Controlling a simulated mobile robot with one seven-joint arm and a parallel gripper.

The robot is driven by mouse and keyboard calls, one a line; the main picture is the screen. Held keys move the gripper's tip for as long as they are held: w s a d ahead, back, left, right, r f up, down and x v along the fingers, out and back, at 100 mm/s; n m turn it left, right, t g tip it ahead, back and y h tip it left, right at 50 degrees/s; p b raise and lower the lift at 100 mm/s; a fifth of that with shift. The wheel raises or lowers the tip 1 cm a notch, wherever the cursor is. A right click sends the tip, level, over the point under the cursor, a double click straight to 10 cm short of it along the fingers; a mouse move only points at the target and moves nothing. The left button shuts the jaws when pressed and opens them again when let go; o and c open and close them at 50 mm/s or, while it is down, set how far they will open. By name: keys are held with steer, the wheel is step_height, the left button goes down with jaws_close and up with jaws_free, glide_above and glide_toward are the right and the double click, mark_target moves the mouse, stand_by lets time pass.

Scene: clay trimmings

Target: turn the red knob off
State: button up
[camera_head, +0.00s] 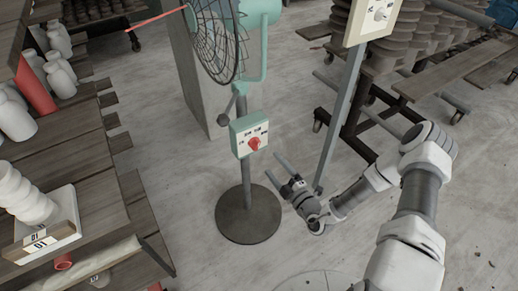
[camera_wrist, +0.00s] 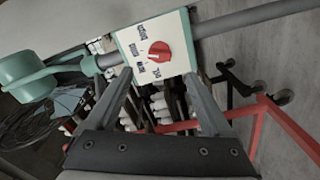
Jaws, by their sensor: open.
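The red knob (camera_head: 254,143) sits on the pale front of a green control box (camera_head: 235,136) on the stand of a green fan (camera_head: 262,12). In the wrist view the red knob (camera_wrist: 159,51) shows on the box's white face (camera_wrist: 136,43), with black labels around it too small to read surely. My gripper (camera_head: 286,170) is open and empty, to the right of and a little below the box in the head view. In the wrist view its two fingers (camera_wrist: 158,80) point toward the box, with the knob between and beyond their tips. I see no contact with the knob.
The fan's round dark base (camera_head: 248,214) stands on the floor. A wooden shelf (camera_head: 88,205) with white pots is at left. A loaded rack (camera_head: 440,75) stands behind.

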mark_target(258, 147)
steer(key=b+x, duration=0.1)
steer(key=x, duration=0.9)
steer(key=shift+w, duration=0.1)
jaws_close()
